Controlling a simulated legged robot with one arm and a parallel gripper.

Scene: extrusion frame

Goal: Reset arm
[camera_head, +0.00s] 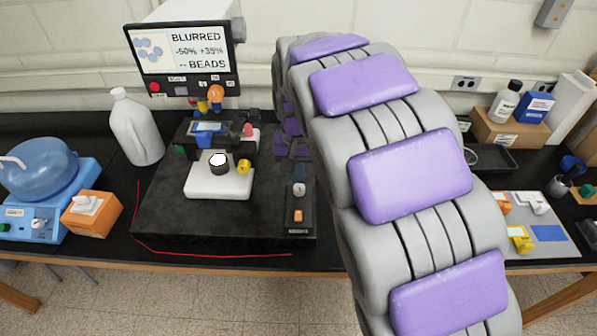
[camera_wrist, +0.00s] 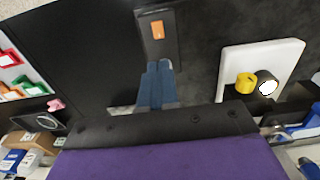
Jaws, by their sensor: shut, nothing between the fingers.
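My gripper (camera_wrist: 157,68) shows in the wrist view as two blue-grey fingers pressed together, with nothing between them. The fingers point toward a dark control box with an orange switch (camera_wrist: 158,30). A gap between them cannot be judged. In the head view my grey arm with purple pads covers the middle right, and its far end is mostly hidden near the control box (camera_head: 300,222). The microscope (camera_head: 218,183) with a white base stands left of that box on a black slab. Its white base also shows at the right of the wrist view (camera_wrist: 240,60).
A screen (camera_head: 183,52) above the microscope reads "BLURRED" and "BEADS". A white jug (camera_head: 136,128), a blue device (camera_head: 42,180) and an orange box (camera_head: 92,214) stand at left. A tray of parts (camera_head: 540,225) and a cardboard box (camera_head: 508,130) are at right. A red line edges the slab.

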